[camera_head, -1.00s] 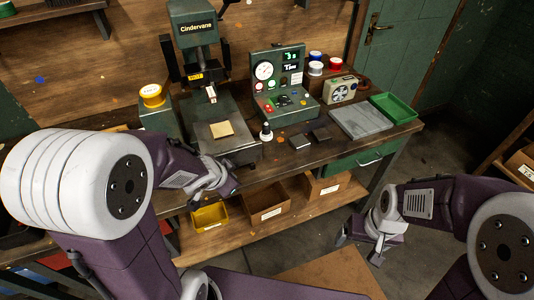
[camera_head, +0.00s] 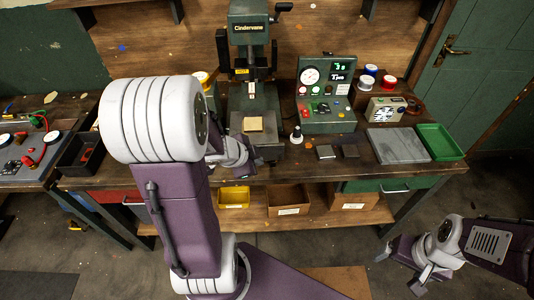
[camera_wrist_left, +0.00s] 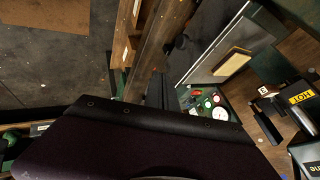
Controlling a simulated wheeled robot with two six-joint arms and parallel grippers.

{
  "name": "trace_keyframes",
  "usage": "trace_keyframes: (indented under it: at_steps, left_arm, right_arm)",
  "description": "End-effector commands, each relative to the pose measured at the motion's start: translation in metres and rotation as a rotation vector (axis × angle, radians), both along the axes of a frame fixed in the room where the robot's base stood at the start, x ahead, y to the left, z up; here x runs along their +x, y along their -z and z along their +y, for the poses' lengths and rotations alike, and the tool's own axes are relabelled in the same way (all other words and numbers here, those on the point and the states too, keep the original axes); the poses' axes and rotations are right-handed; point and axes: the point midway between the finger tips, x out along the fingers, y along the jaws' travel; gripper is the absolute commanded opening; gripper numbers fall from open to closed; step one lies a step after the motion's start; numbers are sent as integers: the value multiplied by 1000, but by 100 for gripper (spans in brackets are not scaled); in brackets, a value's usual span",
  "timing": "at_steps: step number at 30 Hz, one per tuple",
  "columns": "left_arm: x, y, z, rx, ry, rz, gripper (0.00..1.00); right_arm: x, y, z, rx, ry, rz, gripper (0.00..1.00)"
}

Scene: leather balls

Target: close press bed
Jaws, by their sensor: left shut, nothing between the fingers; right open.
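The green press (camera_head: 250,62) labelled Cindervane stands at the back of the bench. Its bed (camera_head: 270,136) sticks out toward me from under the head, with a tan leather square (camera_head: 253,124) on it. The bed's grey plate (camera_wrist_left: 212,42) and the leather (camera_wrist_left: 232,63) also show in the left wrist view. My left gripper (camera_head: 246,160) is shut and empty at the front left of the bed, partly hidden by my arm; I cannot tell whether it touches. My right gripper (camera_head: 402,272) is open and empty, low in front of the bench at the right.
The control box (camera_head: 327,98) with gauge and buttons stands right of the press, with a small dark-handled stamp (camera_head: 296,135) before it. A grey slab (camera_head: 397,146) and green tray (camera_head: 439,141) lie further right. Bins (camera_head: 288,199) sit on the lower shelf. A black tray (camera_head: 80,154) is left.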

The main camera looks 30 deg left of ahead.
Motion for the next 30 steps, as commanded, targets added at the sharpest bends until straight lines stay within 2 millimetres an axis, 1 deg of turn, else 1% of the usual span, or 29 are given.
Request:
trace_keyframes:
  at_steps: [1,4,7,12,13,14,15,19,21,25,30]
  left_arm:
    - [2,2,-1,-5,-1,6,0]
    - [7,11,-1,1,-4,11,0]
    - [13,14,-4,-13,3,10,0]
    - [21,28,-3,2,-4,13,0]
    - [26,44,-3,6,-1,9,0]
    - [31,54,-4,7,1,6,0]
    - [37,61,-4,7,1,5,0]
    - [53,82,-6,7,-1,6,0]
    - [64,68,1,7,-2,6,0]
    - [78,69,10,8,-3,6,0]
    - [86,72,15,7,-2,6,0]
  right_arm:
    - [0,-5,0,0,0,0,85]
    - [0,-11,0,0,0,0,85]
    - [0,-27,0,0,0,0,85]
    - [0,-48,0,0,0,0,85]
    - [1,-32,0,0,0,-2,85]
    - [1,-22,0,0,0,-2,85]
    - [0,-15,0,0,0,0,85]
    - [0,2,0,0,0,0,85]
    - [0,-19,0,0,0,1,85]
    - [0,-28,0,0,0,-1,85]
    - [0,-31,0,0,0,0,85]
